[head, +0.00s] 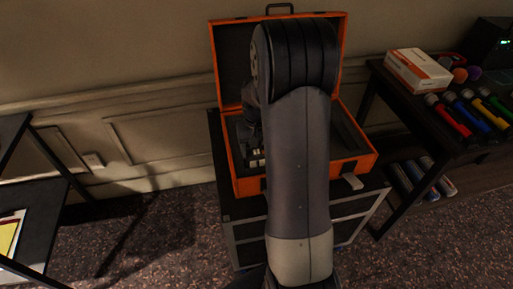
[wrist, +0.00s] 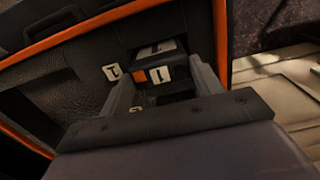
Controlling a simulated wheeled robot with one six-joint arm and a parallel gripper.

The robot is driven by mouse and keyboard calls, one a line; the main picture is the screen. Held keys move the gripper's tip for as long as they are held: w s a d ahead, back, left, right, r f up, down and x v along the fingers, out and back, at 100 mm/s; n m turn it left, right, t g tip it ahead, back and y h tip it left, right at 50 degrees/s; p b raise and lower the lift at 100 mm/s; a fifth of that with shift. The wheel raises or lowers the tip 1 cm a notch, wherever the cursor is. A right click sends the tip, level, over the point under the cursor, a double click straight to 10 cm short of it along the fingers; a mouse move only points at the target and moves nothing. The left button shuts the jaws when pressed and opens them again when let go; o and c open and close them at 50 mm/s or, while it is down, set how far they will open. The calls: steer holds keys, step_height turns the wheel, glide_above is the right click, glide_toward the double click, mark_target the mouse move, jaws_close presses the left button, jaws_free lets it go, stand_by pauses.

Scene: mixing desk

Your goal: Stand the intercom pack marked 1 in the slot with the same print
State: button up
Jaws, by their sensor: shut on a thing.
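In the wrist view my gripper (wrist: 162,74) is shut on a dark intercom pack (wrist: 178,60) that shows orange and white label faces marked 1. The pack is between the two fingers, inside or just above the open orange case (wrist: 68,38). A small white tag marked 1 (wrist: 112,72) shows on the black lining just left of the pack. The slot itself and the pack's lower end are hidden, so I cannot tell how deep the pack sits.
The case lid (head: 228,60) stands up at the back, near the wall. The case rests on a dark metal-framed stand (head: 240,212). At right a dark table holds a white and orange box (head: 418,70) and several coloured microphones (head: 450,116). Another dark table (head: 45,225) is at left.

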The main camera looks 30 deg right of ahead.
steer(key=shift+f, duration=0.15)
steer(key=o, duration=1.6)
step_height(320, 180, up, 11)
steer(key=shift+f+p, duration=0.1)
steer(key=shift+p, duration=0.3)
steer(key=shift+f+b, duration=0.3)
steer(key=shift+f, duration=4.85)
steer(key=shift+f, duration=0.1)
